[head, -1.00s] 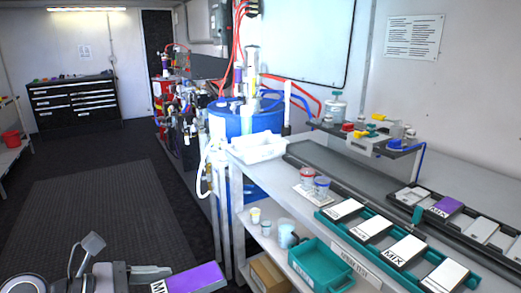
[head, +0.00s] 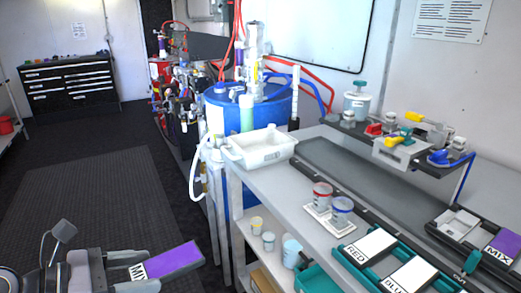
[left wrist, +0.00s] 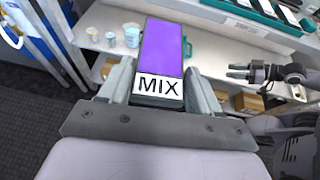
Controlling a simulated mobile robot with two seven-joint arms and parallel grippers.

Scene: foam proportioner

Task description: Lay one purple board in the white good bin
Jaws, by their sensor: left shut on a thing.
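My left gripper (head: 135,270) is shut on a purple board (head: 174,260) with a white MIX label at its near end. In the left wrist view, the purple board (left wrist: 164,48) sits between the two fingers of my left gripper (left wrist: 160,88) and points away from the palm. The white bin (head: 262,150) stands on the far left end of the bench, beyond and to the right of the held board. A small white item lies at its rim. My right gripper (left wrist: 235,71) shows at the right in the left wrist view, with its fingers apart and empty.
Another purple MIX board (head: 497,248) lies in a dark tray at right. RED and BLUE boards (head: 370,246) lie in a teal rack. Two cups (head: 322,195) stand on the bench. A blue drum (head: 245,115) stands behind the bin. Floor (head: 100,190) at left is clear.

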